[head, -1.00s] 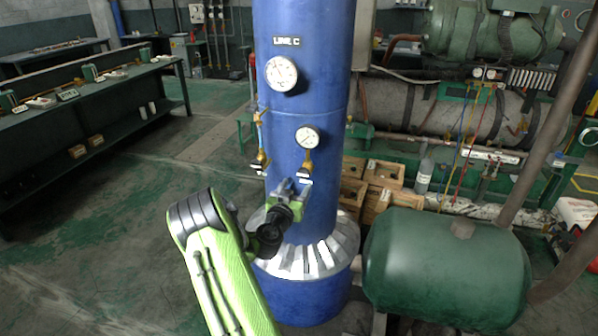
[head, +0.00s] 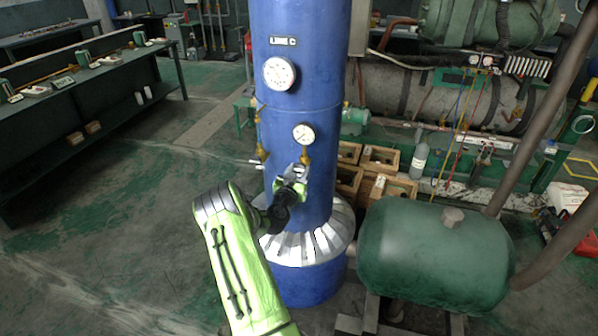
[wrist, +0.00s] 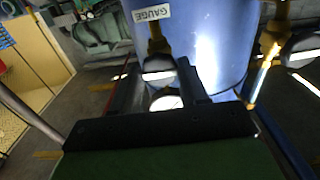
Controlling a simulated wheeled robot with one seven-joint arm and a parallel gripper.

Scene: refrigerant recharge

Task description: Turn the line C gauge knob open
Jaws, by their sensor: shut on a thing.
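The blue LINE C column (head: 325,70) stands upright in the head view. It carries a large upper dial (head: 279,73) and a smaller dial (head: 303,133). Below the smaller dial is a brass valve (head: 305,155), the gauge valve, which also shows in the wrist view (wrist: 156,42) beside a GAUGE label (wrist: 151,13). My gripper (head: 301,168) is at this valve. In the wrist view its fingers stand on either side of the gauge knob (wrist: 158,70) and are shut on it. The fingers and glare partly hide the knob, and its turn angle is unclear.
A second brass valve (head: 262,152) sits left on the column, close to my gripper; it shows at right in the wrist view (wrist: 273,45). A silver flared collar (head: 305,248) rings the column below. A green tank (head: 435,255) stands at right, wooden crates (head: 378,158) behind.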

